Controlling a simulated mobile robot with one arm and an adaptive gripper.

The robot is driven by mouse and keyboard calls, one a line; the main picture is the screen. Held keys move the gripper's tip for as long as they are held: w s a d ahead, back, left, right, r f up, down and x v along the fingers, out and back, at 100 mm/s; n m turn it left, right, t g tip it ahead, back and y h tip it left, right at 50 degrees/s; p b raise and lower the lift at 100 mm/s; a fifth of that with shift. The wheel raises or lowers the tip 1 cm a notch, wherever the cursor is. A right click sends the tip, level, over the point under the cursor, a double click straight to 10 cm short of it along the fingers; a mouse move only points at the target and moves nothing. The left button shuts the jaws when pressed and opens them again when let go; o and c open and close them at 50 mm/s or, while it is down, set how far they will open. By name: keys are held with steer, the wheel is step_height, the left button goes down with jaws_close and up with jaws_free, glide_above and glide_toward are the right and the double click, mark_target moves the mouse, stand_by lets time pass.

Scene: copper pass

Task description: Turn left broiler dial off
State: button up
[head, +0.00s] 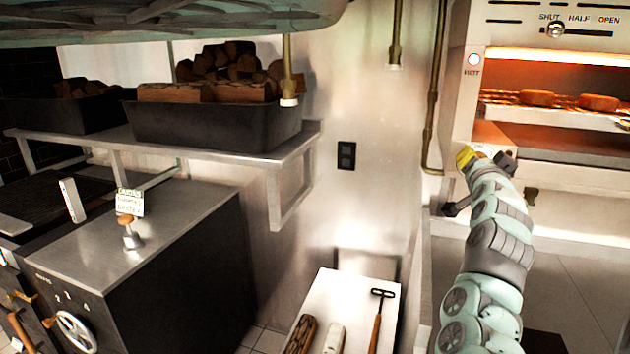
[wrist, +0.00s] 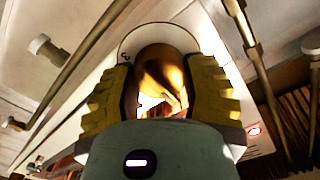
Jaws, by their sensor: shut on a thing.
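The left broiler dial (wrist: 162,68) is a brass knob on a pale round plate in the wrist view. My gripper (wrist: 160,88) has its yellow ridged fingers on both sides of the knob, shut on it. A small mark on the plate shows left of the knob, but I cannot read the setting. The knob cannot be made out there.
The broiler opening (head: 560,68) glows orange, with round food on its rack. A vent slider (head: 556,30) sits near SHUT. Brass pipes (head: 436,100) run close left of my gripper. A shelf (head: 240,150) with log bins stands farther left, above a steel-topped unit (head: 150,235).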

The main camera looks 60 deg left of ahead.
steer(key=shift+n, duration=0.3)
steer(key=o, duration=1.2)
steer(key=shift+o, duration=0.2)
steer(key=shift+s+d, duration=0.1)
steer(key=v, duration=1.1)
steer(key=shift+s+d, duration=0.15)
steer(key=shift+s, duration=0.15)
